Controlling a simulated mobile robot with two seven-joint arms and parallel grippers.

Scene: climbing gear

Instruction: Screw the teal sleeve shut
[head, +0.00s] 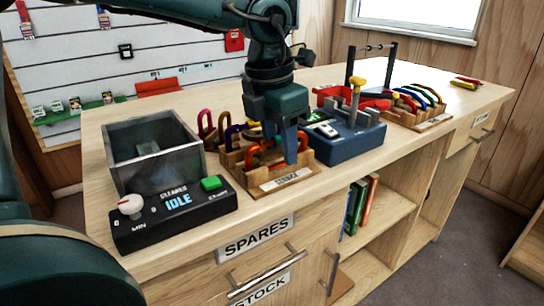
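My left gripper (290,147) points down over the front wooden rack (282,181) on the bench. Its blue fingers overlap in this view, so I cannot see the gap between them or whether they hold anything. An orange-red carabiner (262,151) stands in the rack just left of the fingertips. Purple, gold and dark carabiners (207,124) stand at the rack's back left. I cannot make out a teal sleeve; it may be hidden behind the fingers or too small. My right gripper is not in view.
A grey open metal tank (187,157) and a black control box (172,214) reading IDLE stand at left. A blue block with a yellow-topped post (346,143) is close on the right. A second rack (432,121) holds coloured carabiners. The far right bench top is mostly clear.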

